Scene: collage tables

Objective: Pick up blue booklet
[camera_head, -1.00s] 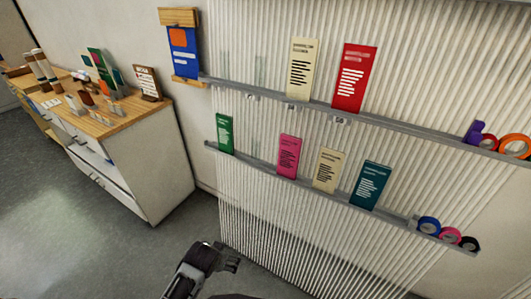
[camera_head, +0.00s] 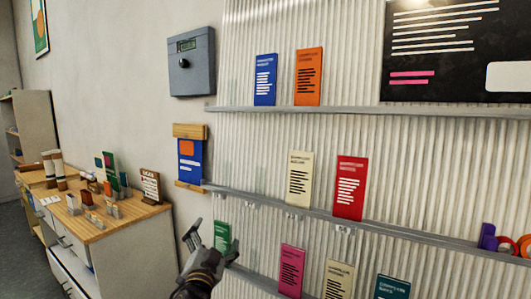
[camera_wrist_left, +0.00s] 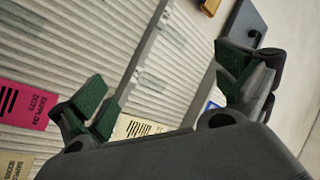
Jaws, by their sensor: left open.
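The blue booklet (camera_head: 265,80) stands upright on the top ledge in the head view, left of an orange booklet (camera_head: 308,77) and apart from it. My left gripper (camera_head: 212,246) is open, low in the head view, in front of the lower ledge and well below the blue booklet. It partly covers a green booklet (camera_head: 222,237). In the left wrist view, my left gripper's (camera_wrist_left: 165,88) two fingers are spread wide, with ribbed wall and ledge behind them. I cannot make out the blue booklet there. My right gripper is not in view.
A middle ledge (camera_head: 400,228) carries a cream booklet (camera_head: 299,178) and a red booklet (camera_head: 349,187). A pink booklet (camera_head: 291,270) stands lower. A grey wall box (camera_head: 192,62) and a blue wall panel (camera_head: 190,160) are left of the ledges. A cabinet (camera_head: 130,250) stands further left.

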